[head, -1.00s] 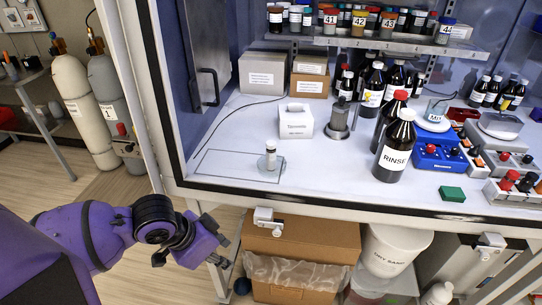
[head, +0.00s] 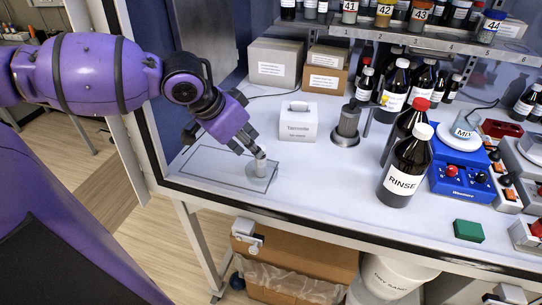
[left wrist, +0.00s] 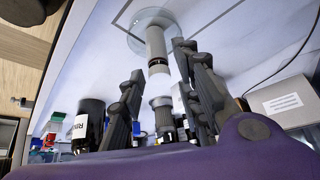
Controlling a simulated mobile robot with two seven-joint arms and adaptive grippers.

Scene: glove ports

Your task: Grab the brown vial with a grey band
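A small vial (head: 260,168) stands upright on a round clear dish (head: 259,182) on the bench. In the left wrist view the vial (left wrist: 156,42) shows a pale grey-beige body, a thin dark line and a white end. No clear brown shows on it. My left gripper (head: 250,149) is at the vial's top, its fingers pointing down toward it. In the left wrist view its fingers (left wrist: 161,62) are spread apart, with the vial's white end near the gap between the tips. Whether they touch is unclear. My right gripper is not in view.
A white box (head: 297,121) and a grey metal cylinder (head: 347,122) stand behind. A RINSE bottle (head: 404,170) and blue device (head: 459,180) are to the right. Numbered jars line the shelf (head: 420,36). The bench front around the dish is clear.

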